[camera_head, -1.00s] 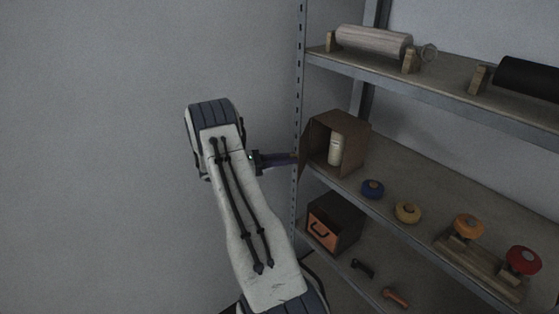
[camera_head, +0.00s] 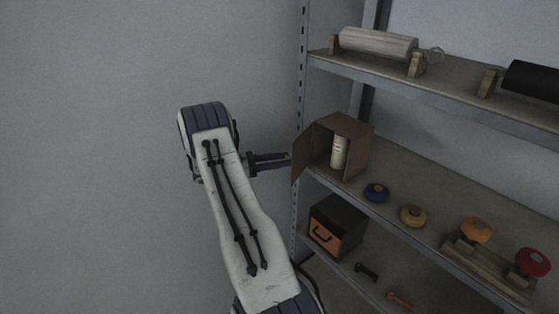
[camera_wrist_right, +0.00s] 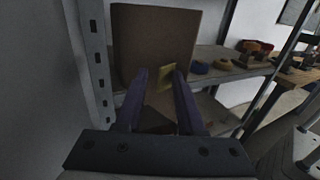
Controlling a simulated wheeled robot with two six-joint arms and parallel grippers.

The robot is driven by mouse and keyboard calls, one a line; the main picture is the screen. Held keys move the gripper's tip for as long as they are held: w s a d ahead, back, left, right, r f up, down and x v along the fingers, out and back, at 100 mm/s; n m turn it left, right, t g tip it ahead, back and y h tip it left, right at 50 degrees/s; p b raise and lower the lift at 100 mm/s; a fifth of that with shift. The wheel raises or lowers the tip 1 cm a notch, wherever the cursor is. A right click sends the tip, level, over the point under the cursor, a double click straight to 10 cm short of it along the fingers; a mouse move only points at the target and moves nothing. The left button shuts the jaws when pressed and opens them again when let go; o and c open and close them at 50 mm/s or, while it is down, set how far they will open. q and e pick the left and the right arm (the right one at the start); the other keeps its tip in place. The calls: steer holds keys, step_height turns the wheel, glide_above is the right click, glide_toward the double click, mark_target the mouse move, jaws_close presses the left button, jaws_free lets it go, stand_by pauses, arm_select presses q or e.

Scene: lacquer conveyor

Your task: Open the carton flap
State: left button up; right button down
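A brown cardboard carton (camera_head: 357,144) stands on the middle shelf, with a pale bottle or can (camera_head: 340,153) inside. Its flap (camera_head: 306,148) stands open at the left side, jutting out over the shelf's front edge. In the right wrist view the flap (camera_wrist_right: 150,38) fills the upper middle, with a yellow tab (camera_wrist_right: 167,77) on it. My right gripper (camera_head: 289,159) is close to the flap's outer edge. Its two dark fingers are spread apart in the wrist view (camera_wrist_right: 161,78), with the tab showing between their tips; contact cannot be told. My left gripper is not in view.
The perforated shelf post (camera_head: 300,80) stands just beside the flap. Blue (camera_head: 376,193), yellow (camera_head: 413,216), orange and red knobs sit right of the carton. An orange-fronted box (camera_head: 336,226) is below. Left of the rack is bare wall.

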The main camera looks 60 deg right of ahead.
mark_target(301, 143)
steer(key=c, duration=1)
jaws_free()
steer(key=shift+w+d+r+t, duration=0.15)
steer(key=shift+d, duration=0.2)
steer(key=shift+w+d+r+t, duration=0.1)
steer(key=shift+d+t, duration=0.05)
steer(key=shift+d, duration=0.2)
steer(key=shift+c, duration=0.2)
steer(key=shift+s+d+f, duration=0.1)
steer(key=shift+d, duration=0.05)
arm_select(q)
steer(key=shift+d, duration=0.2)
arm_select(e)
steer(key=shift+a, duration=0.2)
step_height(301, 143, up, 4)
steer(key=shift+a+r+b, duration=0.1)
steer(key=shift+a+b, duration=0.05)
steer(key=shift+b, duration=0.35)
arm_select(q)
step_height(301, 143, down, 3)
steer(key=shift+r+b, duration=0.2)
steer(key=shift+b, duration=0.6)
arm_select(e)
steer(key=s+d+r, duration=0.2)
steer(key=s+r, duration=0.4)
steer(key=s, duration=0.5)
steer(key=shift+s+r, duration=0.2)
steer(key=shift+r, duration=0.1)
